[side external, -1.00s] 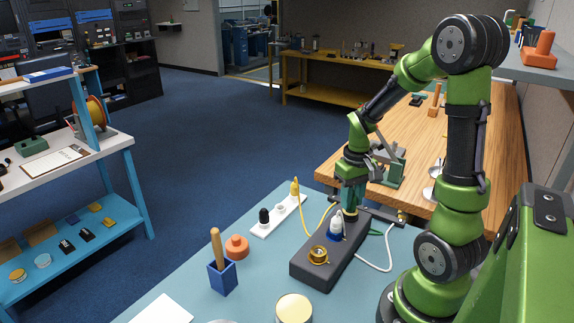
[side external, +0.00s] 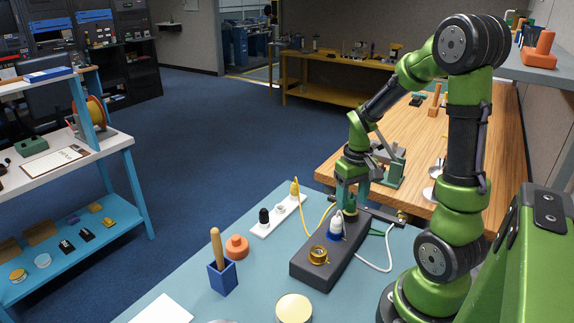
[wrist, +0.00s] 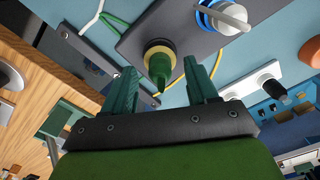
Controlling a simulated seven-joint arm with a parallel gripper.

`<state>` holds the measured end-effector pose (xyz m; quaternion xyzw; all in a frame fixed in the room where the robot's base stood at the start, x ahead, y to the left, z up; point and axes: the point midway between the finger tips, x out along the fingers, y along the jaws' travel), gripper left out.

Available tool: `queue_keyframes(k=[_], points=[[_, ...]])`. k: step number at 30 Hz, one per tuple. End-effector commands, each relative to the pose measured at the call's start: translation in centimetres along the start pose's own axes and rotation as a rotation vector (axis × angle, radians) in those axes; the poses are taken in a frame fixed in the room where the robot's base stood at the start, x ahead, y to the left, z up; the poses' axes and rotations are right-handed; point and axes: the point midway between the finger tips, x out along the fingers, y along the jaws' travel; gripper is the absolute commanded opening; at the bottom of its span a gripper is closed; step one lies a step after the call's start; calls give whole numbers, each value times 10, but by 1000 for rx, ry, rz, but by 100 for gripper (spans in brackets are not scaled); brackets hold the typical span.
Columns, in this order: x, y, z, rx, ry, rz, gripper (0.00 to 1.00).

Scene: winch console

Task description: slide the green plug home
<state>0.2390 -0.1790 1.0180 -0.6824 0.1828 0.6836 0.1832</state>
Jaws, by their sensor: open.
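The dark grey console (side external: 318,270) stands on the light blue bench. The green plug (wrist: 158,66) stands in a yellow-rimmed socket at the console's far end; it also shows low between my fingers in the side view (side external: 350,208). How deep it sits is unclear. My gripper (side external: 352,195) is open just above the plug, its fingers apart on either side of it. The wrist view shows both fingers clear of the plug. A white plug (side external: 338,219) stands in a blue socket beside it. A brass ring socket (side external: 318,256) is at the near end.
A white strip (side external: 272,222) with a black and a yellow plug lies left of the console; a yellow cable leads from it. A white cable (side external: 384,262) loops at right. A blue holder (side external: 222,278), an orange knob (side external: 237,247) and a round tin (side external: 293,308) stand nearer.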

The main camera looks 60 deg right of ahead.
Motion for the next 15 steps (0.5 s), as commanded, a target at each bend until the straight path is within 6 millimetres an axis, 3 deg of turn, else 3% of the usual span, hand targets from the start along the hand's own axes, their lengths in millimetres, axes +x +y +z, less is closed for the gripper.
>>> queue_keyframes(k=[15], points=[[-120, 0, -1, 0, 9, 1, 58]])
